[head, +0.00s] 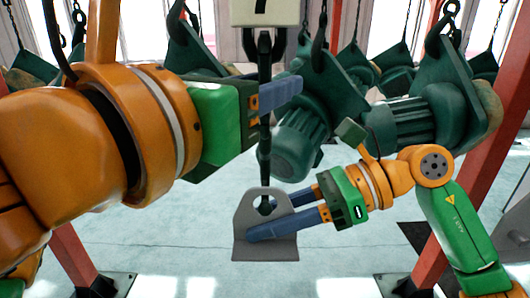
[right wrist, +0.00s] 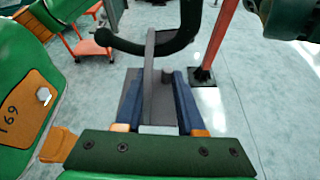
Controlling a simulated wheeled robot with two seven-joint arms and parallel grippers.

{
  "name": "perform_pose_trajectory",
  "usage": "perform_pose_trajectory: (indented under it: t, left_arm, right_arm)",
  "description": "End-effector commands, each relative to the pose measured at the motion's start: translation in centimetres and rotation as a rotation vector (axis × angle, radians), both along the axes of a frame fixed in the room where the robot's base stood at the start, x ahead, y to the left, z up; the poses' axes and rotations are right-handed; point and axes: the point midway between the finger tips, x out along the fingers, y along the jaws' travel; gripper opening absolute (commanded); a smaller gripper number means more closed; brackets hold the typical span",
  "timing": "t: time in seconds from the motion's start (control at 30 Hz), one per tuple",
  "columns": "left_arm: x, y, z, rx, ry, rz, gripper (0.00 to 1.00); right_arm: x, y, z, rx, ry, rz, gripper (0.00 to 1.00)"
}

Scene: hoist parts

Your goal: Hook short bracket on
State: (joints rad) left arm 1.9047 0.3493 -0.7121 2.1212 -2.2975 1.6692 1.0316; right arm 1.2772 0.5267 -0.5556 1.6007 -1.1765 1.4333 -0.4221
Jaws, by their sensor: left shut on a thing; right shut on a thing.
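The short bracket (head: 244,222) is a grey plate with a rounded top, a hole and a flat foot. My right gripper (head: 265,218) is shut on it, and the bracket is upright in the air. A black hook (head: 265,140) hangs on a long shank below a white block. My left gripper (head: 278,94) is shut on this shank, well above the bracket. The hook's lower end overlaps the bracket's hole in the head view. In the right wrist view the hook's curve (right wrist: 150,48) crosses the top of the bracket (right wrist: 148,85). I cannot tell whether it bears the bracket.
The white block (head: 265,11) carries a dark mark. Several green motor units (head: 405,120) hang from hooks and chains behind and to the right, close to my right arm. Red posts (head: 480,110) stand on both sides. The pale floor (head: 180,240) below is mostly clear.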

Motion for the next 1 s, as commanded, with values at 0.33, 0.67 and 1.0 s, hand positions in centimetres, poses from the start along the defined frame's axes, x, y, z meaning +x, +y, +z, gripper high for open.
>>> perform_pose_trajectory:
  t: [0.33, 0.67, 1.0]
  left_arm:
    - [0.0, 0.0, 0.0, 0.000, 0.000, 0.000, 0.20]
    - [0.0, 0.0, 0.0, 0.000, 0.000, 0.000, 0.20]
    - [0.0, 0.0, 0.0, 0.000, -0.001, 0.000, 0.20]
  right_arm:
    - [0.0, 0.0, 0.0, 0.001, 0.000, 0.000, 0.73]
    - [0.2, -3.7, 1.5, -0.001, 0.000, -0.007, 0.73]
    - [0.2, -7.4, 3.1, 0.001, 0.000, 0.000, 0.73]
